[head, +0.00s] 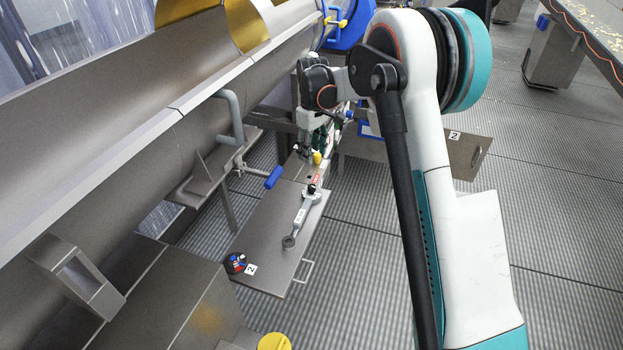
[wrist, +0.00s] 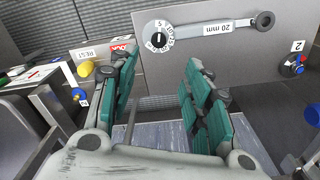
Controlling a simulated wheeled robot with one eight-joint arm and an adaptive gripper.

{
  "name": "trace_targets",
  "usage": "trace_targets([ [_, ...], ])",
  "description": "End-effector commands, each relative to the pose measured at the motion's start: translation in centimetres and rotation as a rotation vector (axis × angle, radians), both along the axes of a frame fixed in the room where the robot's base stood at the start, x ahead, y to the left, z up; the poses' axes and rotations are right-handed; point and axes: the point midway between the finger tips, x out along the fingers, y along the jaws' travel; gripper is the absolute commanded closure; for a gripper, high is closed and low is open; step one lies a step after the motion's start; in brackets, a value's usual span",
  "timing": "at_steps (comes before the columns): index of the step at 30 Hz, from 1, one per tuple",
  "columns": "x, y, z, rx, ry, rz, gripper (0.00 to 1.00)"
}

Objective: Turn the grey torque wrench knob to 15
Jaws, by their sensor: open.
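The torque wrench (head: 301,216) lies along a grey metal panel in the head view, ring end toward the lower left. In the wrist view the wrench (wrist: 215,28) has a "20 mm" label, and its round dial (wrist: 159,37) carries a ring of numbers around a dark knob (wrist: 157,39). The numbers 5, 10 and 15 seem to be among them; the exact setting is too small to read surely. My gripper (wrist: 160,65) is open and empty. Its teal fingers are apart, with the dial beyond the gap, not touched. My gripper (head: 312,150) hangs near the panel's far end in the head view.
The panel (head: 262,250) has a red-and-blue knob (head: 235,263) beside a "2" label and a handle (head: 304,271). A yellow button (wrist: 85,68) and a "REST" label (wrist: 88,54) are left in the wrist view. A big steel drum (head: 150,130) borders the left.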

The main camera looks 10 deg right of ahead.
Motion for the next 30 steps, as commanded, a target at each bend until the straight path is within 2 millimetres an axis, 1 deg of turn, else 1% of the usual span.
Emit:
trace_targets([
  [2,0.5,0.0,-0.5,0.0,0.009,0.01,0.55],
  [7,0.7,0.0,-1.6,0.0,0.016,0.017,0.55],
  [10,0.7,0.0,-2.8,0.0,0.016,0.017,0.55],
  [24,0.7,0.0,-11.7,0.0,0.016,0.016,0.55],
  [27,0.7,0.0,-13.0,0.0,0.016,0.016,0.55],
  [30,0.6,0.0,-14.0,0.0,0.016,0.016,0.55],
])
